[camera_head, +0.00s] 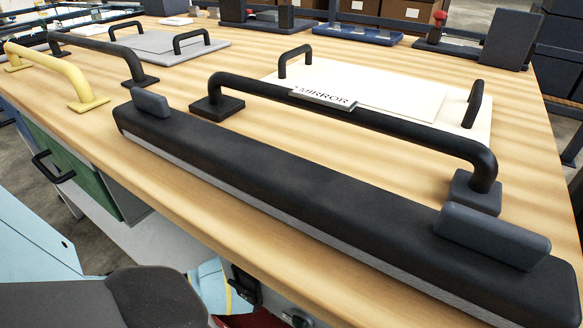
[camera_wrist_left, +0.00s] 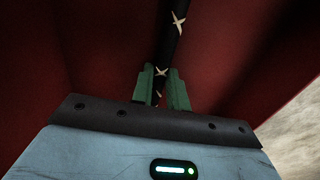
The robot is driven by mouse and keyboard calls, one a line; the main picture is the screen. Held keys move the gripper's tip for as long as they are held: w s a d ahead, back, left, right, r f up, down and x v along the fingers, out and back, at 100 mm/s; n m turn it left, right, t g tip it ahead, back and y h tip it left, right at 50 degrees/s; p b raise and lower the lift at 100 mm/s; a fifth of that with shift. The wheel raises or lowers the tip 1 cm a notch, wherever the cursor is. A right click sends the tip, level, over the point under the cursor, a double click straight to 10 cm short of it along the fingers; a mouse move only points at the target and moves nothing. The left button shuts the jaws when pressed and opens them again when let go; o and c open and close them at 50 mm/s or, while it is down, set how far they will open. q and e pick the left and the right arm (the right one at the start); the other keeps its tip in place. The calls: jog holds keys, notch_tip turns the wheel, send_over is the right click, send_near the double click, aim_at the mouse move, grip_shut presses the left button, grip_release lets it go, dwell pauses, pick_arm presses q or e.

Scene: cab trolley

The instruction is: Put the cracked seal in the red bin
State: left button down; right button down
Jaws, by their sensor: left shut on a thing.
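My left gripper (camera_wrist_left: 161,72) shows in the left wrist view, its green fingers shut on the cracked seal (camera_wrist_left: 170,42). The seal is a thin black strip with pale cross-shaped cracks. It runs from between the fingers up past the top edge of the view. Dark red walls of the red bin (camera_wrist_left: 105,45) surround the fingers and the seal on both sides. The bin floor cannot be made out. In the head view only a small dark red patch shows at the bottom edge, and the gripper and seal are hidden. My right gripper is in neither view.
A wooden bench (camera_head: 200,180) fills the head view. On it lie a long black padded bar (camera_head: 300,190), a black handle (camera_head: 380,120), a yellow handle (camera_head: 55,68), a white panel (camera_head: 400,95) and a grey panel (camera_head: 160,45). Pale floor (camera_wrist_left: 295,135) shows beyond the bin wall.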

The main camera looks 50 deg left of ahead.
pick_arm(q)
jog(key=shift+r, duration=0.1)
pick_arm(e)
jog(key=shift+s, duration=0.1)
pick_arm(q)
jog(key=c, duration=1.4)
grip_release()
jog(key=shift+o, duration=0.2)
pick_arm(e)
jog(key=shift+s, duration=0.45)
